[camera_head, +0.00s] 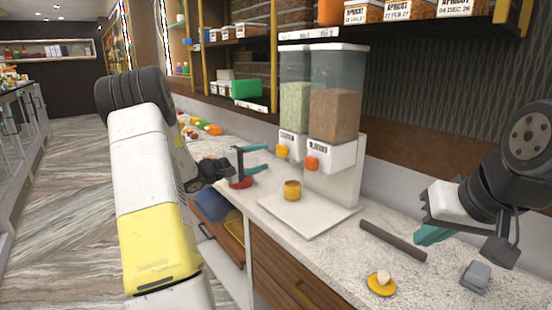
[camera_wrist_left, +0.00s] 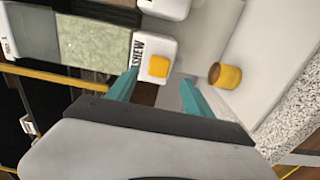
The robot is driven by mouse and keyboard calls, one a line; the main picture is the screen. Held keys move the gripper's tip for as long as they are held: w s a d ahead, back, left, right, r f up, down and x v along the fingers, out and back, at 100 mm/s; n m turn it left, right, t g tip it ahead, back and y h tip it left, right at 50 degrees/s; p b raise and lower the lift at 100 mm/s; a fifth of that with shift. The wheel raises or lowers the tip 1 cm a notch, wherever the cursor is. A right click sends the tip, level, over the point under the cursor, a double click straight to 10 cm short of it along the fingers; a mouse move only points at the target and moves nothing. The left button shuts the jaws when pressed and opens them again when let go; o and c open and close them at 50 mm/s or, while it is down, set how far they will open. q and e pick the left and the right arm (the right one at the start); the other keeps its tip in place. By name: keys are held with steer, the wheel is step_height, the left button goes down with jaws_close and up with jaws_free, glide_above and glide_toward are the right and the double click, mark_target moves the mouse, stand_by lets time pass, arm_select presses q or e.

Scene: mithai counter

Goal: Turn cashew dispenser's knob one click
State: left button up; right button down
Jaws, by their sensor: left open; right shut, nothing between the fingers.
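The cashew dispenser (camera_head: 295,102) is the left of two clear hoppers and holds pale green-beige contents. Its white front carries a yellow-orange knob (camera_head: 282,151). In the left wrist view the knob (camera_wrist_left: 159,67) sits beside a partly hidden label ending in "SHEW". My left gripper (camera_head: 262,158) is open, its teal fingers pointing toward the knob from the left. In the left wrist view the knob shows just beyond and between the fingertips (camera_wrist_left: 158,84), apparently not gripped. My right gripper (camera_head: 424,238) is shut and empty, low over the counter at right.
The second hopper (camera_head: 335,115) holds brown contents and has an orange knob (camera_head: 312,164). A yellow-brown cup (camera_head: 292,190) stands on the white base (camera_head: 315,222). A red bowl (camera_head: 241,183) lies below my left gripper. A dark bar (camera_head: 393,240) and yellow dish (camera_head: 381,285) lie nearer.

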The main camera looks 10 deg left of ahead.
arm_select(q)
steer(key=v, duration=0.9)
stand_by(0.5)
steer(key=s+d+r+m+g, duration=0.2)
steer(key=s+d+m+g, duration=0.15)
steer(key=s+d, duration=0.4)
steer(key=s+d+r+m+g, duration=0.2)
steer(key=s+d+g, duration=0.25)
steer(key=d, duration=0.65)
steer(key=s+m+y, duration=0.5)
steer(key=s+y, duration=0.3)
steer(key=s, duration=1)
steer(key=shift+s+a+r+y, duration=0.2)
steer(key=shift+s+r+y, duration=0.1)
steer(key=shift+s+y, duration=0.1)
